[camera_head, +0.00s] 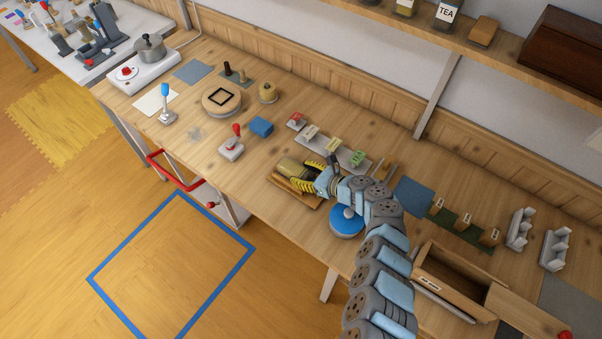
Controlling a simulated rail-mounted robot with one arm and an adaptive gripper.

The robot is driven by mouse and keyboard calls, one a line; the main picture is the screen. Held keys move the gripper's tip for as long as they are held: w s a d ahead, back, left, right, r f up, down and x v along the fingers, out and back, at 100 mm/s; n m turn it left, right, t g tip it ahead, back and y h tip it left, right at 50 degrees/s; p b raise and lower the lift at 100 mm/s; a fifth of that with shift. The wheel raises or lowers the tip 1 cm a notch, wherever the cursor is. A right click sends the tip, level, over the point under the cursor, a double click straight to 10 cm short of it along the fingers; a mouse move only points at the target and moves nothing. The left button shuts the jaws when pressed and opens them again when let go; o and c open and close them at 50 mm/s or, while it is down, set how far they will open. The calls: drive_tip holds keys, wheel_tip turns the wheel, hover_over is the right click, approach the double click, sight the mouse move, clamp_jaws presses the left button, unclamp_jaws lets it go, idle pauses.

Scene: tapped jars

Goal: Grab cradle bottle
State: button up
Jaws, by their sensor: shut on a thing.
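A wooden cradle (284,186) sits on the long workbench, left of my arm. An olive-tan bottle (289,165) lies on its side at the cradle. My gripper (303,177) reaches in from the right, with yellow-and-black fingers around the bottle. It is shut on the bottle. The fingers and wrist hide part of the bottle and the cradle's right end. I cannot tell whether the bottle still touches the cradle.
A blue round-topped thing (346,221) stands close under my arm. A row of small coloured blocks on a grey strip (345,157) lies just behind the gripper. An open wooden box (452,270) is at right. The bench left of the cradle has free room.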

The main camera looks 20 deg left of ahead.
sight(302, 174)
wheel_tip(302, 174, up, 3)
drive_tip(key=shift+f+p, duration=0.15)
drive_tip(key=shift+p, duration=0.45)
drive_tip(key=shift+s+r+p, duration=0.3)
drive_tip(key=shift+r+p, duration=0.25)
drive_tip(key=shift+r, duration=0.15)
drive_tip(key=s+r+p, duration=0.8)
drive_tip(key=s+p, duration=0.4)
drive_tip(key=s, duration=0.1)
drive_tip(key=shift+a+r, duration=0.15)
drive_tip(key=shift+r, duration=0.1)
